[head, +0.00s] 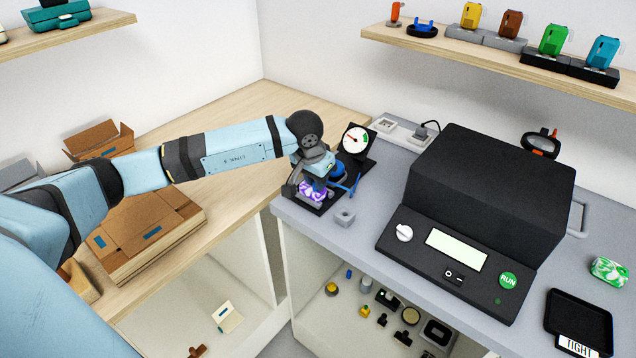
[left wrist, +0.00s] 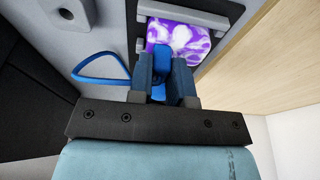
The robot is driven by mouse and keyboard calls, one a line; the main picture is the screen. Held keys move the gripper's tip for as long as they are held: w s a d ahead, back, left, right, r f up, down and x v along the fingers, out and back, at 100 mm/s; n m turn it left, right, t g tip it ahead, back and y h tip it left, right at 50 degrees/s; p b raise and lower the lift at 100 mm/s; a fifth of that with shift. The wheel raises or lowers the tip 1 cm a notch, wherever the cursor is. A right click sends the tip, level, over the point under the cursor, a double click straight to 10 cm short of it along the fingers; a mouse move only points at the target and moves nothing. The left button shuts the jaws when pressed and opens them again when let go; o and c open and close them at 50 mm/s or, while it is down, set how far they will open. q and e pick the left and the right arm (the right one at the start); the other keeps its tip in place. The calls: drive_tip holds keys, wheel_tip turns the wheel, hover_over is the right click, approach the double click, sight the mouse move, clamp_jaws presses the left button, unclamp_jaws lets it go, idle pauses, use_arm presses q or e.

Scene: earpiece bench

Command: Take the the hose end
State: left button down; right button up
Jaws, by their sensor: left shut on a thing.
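The blue hose (left wrist: 100,66) shows in the left wrist view as a loop to the left of my fingers; in the head view the hose (head: 347,184) lies just right of my gripper. My left gripper (left wrist: 166,78) is shut on the blue hose end (left wrist: 161,58), which shows between its fingertips. In the head view my left gripper (head: 317,184) points down over the black stand at the bench's left corner. A purple-and-white marbled piece (left wrist: 182,35) sits right by the hose end; it also shows in the head view (head: 313,196). My fingers partly hide the hose end.
A dial gauge (head: 356,140) stands behind the gripper. A grey block with a hole (head: 344,216) lies in front. A large black machine (head: 490,190) with a RUN button stands to the right. A black tray (head: 578,322) lies at far right. Cardboard boxes (head: 150,230) are on the wooden bench.

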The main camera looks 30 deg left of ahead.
use_arm(q)
drive_tip(key=w+p+v, duration=0.2)
drive_tip(key=p+v, duration=0.2)
drive_tip(key=v, duration=0.5)
drive_tip(key=shift+r, duration=0.65)
drive_tip(key=shift+w+d, duration=0.1)
